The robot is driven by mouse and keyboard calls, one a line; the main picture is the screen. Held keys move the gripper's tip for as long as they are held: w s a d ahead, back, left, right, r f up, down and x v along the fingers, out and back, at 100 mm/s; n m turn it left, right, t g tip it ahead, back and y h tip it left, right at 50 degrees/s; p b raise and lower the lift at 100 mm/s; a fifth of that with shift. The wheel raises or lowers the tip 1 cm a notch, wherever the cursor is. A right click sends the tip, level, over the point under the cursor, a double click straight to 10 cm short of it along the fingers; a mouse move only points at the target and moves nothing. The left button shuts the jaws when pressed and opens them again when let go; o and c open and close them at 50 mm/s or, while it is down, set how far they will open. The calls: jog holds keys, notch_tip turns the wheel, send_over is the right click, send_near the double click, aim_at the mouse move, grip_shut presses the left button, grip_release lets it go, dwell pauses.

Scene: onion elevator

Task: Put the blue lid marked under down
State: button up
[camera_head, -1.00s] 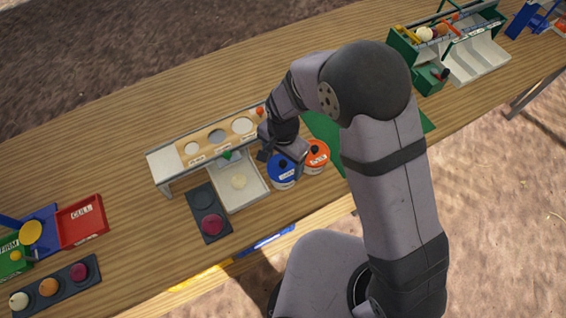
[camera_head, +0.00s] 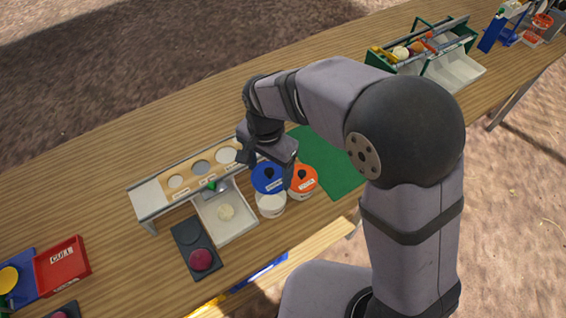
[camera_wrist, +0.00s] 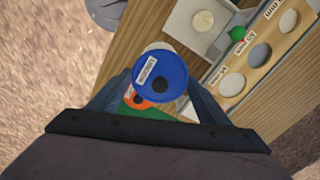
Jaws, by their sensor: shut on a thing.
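The blue lid (camera_head: 267,185) has a white label and a dark knob. My gripper (camera_head: 268,168) is shut on the blue lid by its knob and holds it above a white jar (camera_head: 271,207). The jar is uncovered beneath it, with its top partly hidden by the lid. In the wrist view the blue lid (camera_wrist: 172,66) fills the middle between my fingers, its label tilted and hard to read. Only a pale edge of the jar (camera_wrist: 157,46) shows behind it.
An orange-lidded jar (camera_head: 304,187) stands close on the right. A white tray (camera_head: 238,229) and a sizing rack with holes (camera_head: 187,170) are on the left. A dark pad (camera_head: 189,239) holds a red onion (camera_head: 200,260). A green mat (camera_head: 333,172) lies at the right. Bare wood lies in front of the jars.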

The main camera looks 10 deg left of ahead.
jog(key=w+f+b, duration=0.3)
jog(key=w, duration=0.9)
jog(key=b, duration=0.3)
send_near(309, 146)
jog(key=shift+f+p, duration=1.15)
jog(key=shift+f, duration=1.85)
jog(key=shift+f, duration=0.15)
jog(key=o, duration=1)
notch_tip(309, 146, up, 12)
jog(key=b, duration=0.3)
